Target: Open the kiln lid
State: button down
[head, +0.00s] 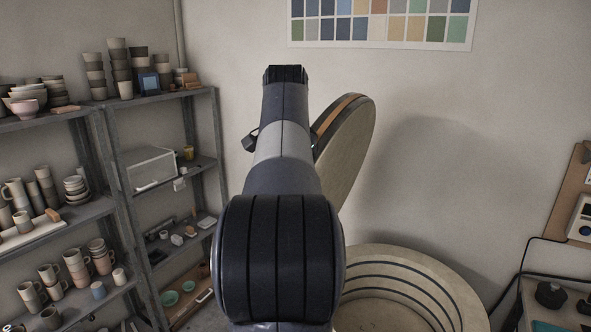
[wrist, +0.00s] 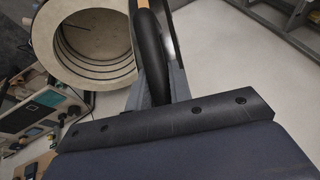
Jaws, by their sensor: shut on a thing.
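The round kiln lid (head: 350,148) stands steeply tilted up behind my arm in the head view, with a tan strip along its dark edge. Below it the kiln (head: 448,270) is open, and its pale ringed inside shows. The open kiln (wrist: 118,68) also shows at the upper left of the wrist view. My gripper (wrist: 160,88) is shut on a thick dark bar, which looks like the lid handle (wrist: 150,48). In the head view my own arm hides the gripper and its grasp.
Shelves (head: 115,205) with cups, bowls and mugs stand at the left. A side table (head: 550,300) with dark items is at the lower right. A colour chart (head: 380,22) hangs on the wall. The wall area right of the lid is clear.

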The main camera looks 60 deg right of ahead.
jog(key=shift+f, duration=0.1)
jog(key=c, duration=1.3)
grip_release()
jog(key=shift+w, duration=0.1)
jog(key=v, duration=1.1)
jog(key=shift+d+f, duration=0.1)
jog(key=x, duration=1)
jog(key=shift+f, duration=0.15)
jog(key=shift+d+f, duration=0.15)
jog(key=shift+f, duration=0.1)
jog(key=shift+s, duration=0.25)
